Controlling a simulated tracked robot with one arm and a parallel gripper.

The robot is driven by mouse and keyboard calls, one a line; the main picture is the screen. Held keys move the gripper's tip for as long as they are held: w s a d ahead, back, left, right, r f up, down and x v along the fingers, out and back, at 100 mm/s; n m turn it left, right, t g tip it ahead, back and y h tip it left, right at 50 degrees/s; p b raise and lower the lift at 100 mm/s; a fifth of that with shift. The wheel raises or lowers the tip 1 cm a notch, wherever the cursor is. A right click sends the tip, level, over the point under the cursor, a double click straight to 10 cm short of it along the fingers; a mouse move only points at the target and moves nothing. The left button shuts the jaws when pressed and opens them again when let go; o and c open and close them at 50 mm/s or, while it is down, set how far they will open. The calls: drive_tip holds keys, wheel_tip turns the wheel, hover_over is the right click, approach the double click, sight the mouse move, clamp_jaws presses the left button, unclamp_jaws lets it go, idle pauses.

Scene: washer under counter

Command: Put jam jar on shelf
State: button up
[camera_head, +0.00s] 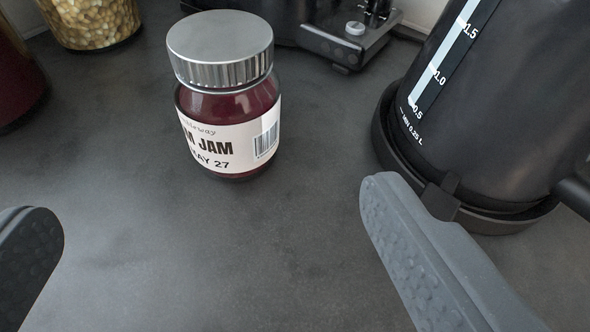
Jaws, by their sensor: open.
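The jam jar (228,100) stands upright on the dark grey counter (190,245). It has a silver lid, dark red contents and a white label with "JAM" and a barcode. My gripper (210,215) is open and empty, with its two fingers wide apart at the lower left and lower right of the picture. The jar is beyond the fingertips, between them from side to side, and nothing touches it. No shelf can be made out in this view.
A black kettle (500,90) on its base stands close behind my right finger. A jar with pale yellowish contents (92,20) and a dark red container (14,85) stand at the upper left. A black appliance (335,35) is at the back. The counter before the jam jar is clear.

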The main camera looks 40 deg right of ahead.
sight(229, 127)
drive_tip(key=x, duration=0.4)
drive_tip(key=f+x, duration=0.1)
drive_tip(key=x, duration=0.4)
drive_tip(key=shift+s+d, duration=0.1)
drive_tip(key=shift+s, duration=0.15)
drive_tip(key=shift+b+x, duration=0.45)
drive_tip(key=shift+x, duration=2.1)
drive_tip(key=shift+f, duration=0.15)
drive_tip(key=c, duration=1.5)
